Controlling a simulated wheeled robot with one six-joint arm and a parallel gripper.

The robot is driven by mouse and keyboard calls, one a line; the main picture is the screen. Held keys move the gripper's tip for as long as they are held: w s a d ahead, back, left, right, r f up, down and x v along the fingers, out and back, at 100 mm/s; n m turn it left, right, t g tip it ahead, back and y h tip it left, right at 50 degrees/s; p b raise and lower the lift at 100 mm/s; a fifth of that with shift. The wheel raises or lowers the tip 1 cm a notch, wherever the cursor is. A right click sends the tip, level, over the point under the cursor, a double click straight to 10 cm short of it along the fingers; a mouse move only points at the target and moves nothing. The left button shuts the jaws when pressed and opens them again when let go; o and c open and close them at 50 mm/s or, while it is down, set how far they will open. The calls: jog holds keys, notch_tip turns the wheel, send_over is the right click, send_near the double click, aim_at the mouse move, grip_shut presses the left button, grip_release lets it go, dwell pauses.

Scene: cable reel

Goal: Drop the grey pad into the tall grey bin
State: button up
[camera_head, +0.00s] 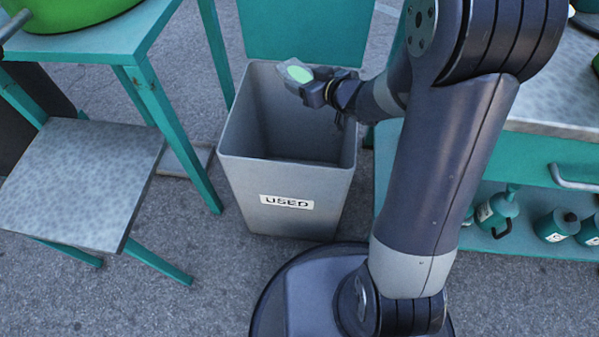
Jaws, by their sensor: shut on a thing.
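The tall grey bin (240,170) stands upright on the ground in the middle of the view, with a "USED" label on its front and an open top. My gripper (306,84) is above the right back part of the bin's opening. It is shut on the grey pad (288,68), which shows a pale green patch on its face. The pad is tilted and held over the opening near the back rim. The bin's inside looks empty where I can see it; part of it is hidden by my gripper and arm.
A teal table (110,45) with a green round thing (70,14) stands at the left, with a lower grey-topped stool (80,180) in front. A teal cart (545,150) at the right holds several teal canisters (555,224) on its lower shelf.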

jog(key=shift+f, duration=0.55)
jog(key=shift+r, duration=0.1)
jog(key=o, duration=1.1)
jog(key=shift+o, duration=0.2)
jog(key=p+v, duration=0.2)
jog(key=v, duration=0.5)
jog(key=shift+s+d, duration=0.15)
jog(key=shift+s, duration=0.05)
